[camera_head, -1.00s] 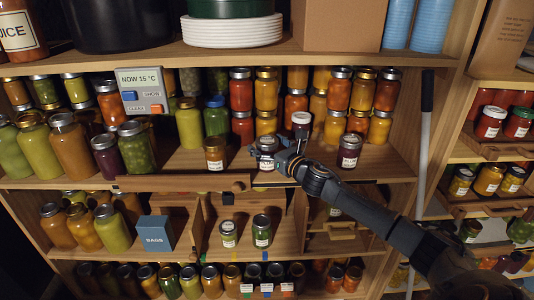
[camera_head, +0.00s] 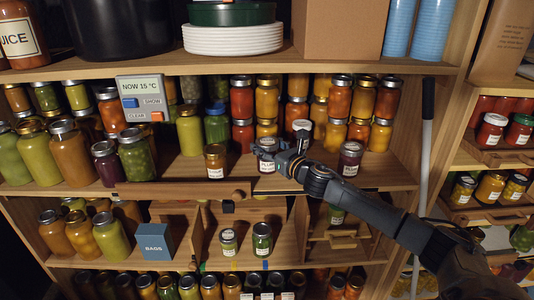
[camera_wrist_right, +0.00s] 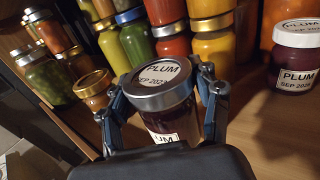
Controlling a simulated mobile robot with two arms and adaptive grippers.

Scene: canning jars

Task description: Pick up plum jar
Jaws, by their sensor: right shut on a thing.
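The plum jar (camera_head: 267,168) is a dark jar with a silver-rimmed lid and a white label, at the front of the middle shelf. In the right wrist view its lid (camera_wrist_right: 160,80) reads PLUM and SEP 202-something. My right gripper (camera_head: 266,148) is shut on this jar, with one finger on each side, just below the lid. The jar's base is hidden in the wrist view, so I cannot tell whether it touches the shelf. My left gripper is not in view.
An amber jar (camera_head: 215,161) stands close to the left of the held jar. Stacked red, yellow and orange jars (camera_head: 267,98) stand behind. A thermometer display (camera_head: 141,98) is at the left. The upper shelf edge (camera_head: 240,64) is above. Bare shelf lies right of the jar.

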